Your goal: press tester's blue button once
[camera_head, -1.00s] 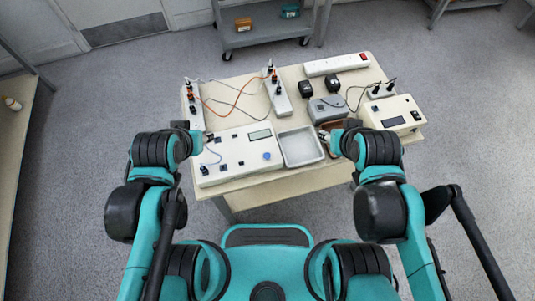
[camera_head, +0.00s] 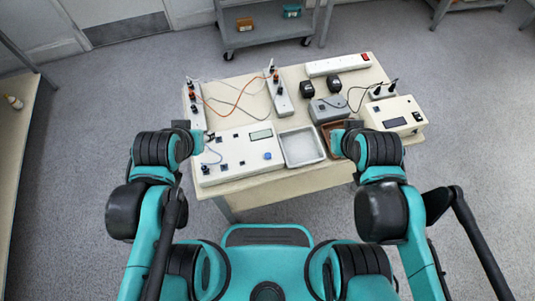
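The tester (camera_head: 230,160) is a flat off-white box at the front left of the table, with a small grey-green display and several dark sockets or switches. Its round blue button (camera_head: 267,155) sits at the box's right front and stands uncovered. My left gripper (camera_head: 208,137) is small and dark at the tester's left back edge, well left of the button; its fingers are mostly hidden by my wrist. My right gripper (camera_head: 338,137) is by the right side of the grey tray, right of the button, and is largely hidden behind my wrist.
A grey tray (camera_head: 287,157) lies right of the tester, with a brown tray (camera_head: 327,130) beyond it. A cream box with a dark display (camera_head: 380,120) stands at right. Power strips, black adapters and cables fill the table's back (camera_head: 258,72).

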